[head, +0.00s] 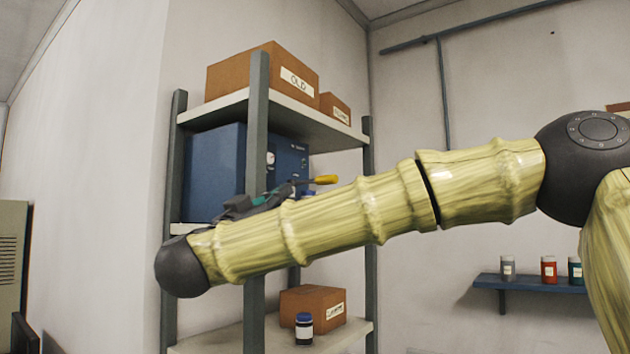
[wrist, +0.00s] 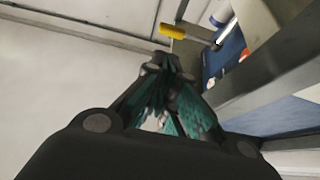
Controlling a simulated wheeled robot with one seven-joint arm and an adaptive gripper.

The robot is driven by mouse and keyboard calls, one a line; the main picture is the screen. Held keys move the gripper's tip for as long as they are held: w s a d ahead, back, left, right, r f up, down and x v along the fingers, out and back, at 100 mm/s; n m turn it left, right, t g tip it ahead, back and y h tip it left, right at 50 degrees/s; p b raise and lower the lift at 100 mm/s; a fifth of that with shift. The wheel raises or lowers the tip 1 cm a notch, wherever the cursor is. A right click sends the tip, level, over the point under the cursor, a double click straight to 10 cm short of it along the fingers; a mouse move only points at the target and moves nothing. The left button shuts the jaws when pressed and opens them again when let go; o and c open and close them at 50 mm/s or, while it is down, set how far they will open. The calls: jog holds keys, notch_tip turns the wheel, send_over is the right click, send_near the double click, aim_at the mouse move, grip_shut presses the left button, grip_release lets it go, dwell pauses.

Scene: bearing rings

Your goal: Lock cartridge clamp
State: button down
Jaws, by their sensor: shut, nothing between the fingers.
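A yellow handle (head: 326,180) sticks out at the middle level of the shelf rack, in front of the blue cabinet. In the head view my arm hides the clamp's lower part.
The blue cabinet (head: 215,170) stands on the middle shelf behind my gripper. A grey rack post (head: 257,130) rises close to my wrist. Boxes (head: 262,75) sit above; a carton (head: 312,306) and a dark jar (head: 304,328) sit below. Open space lies right of the rack.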

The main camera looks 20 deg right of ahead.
aim_at(318, 180)
jog(key=p+x, duration=0.2)
jog(key=x, duration=0.2)
jog(key=p+x, duration=0.3)
jog(key=x, duration=0.1)
jog(key=w+p+x, duration=0.1)
jog(key=p+x, duration=0.1)
jog(key=x, duration=0.3)
jog(key=shift+w+a+f+p, duration=0.1)
jog(key=shift+f+p, duration=0.2)
jog(key=shift+f, duration=0.1)
jog(key=shift+w+d+r+p, duration=0.15)
jog(key=shift+w+d+p, duration=0.25)
jog(key=shift+w, duration=0.1)
jog(key=shift+d, duration=0.1)
jog(key=shift+n+t+y, duration=0.4)
jog(key=shift+t, duration=0.1)
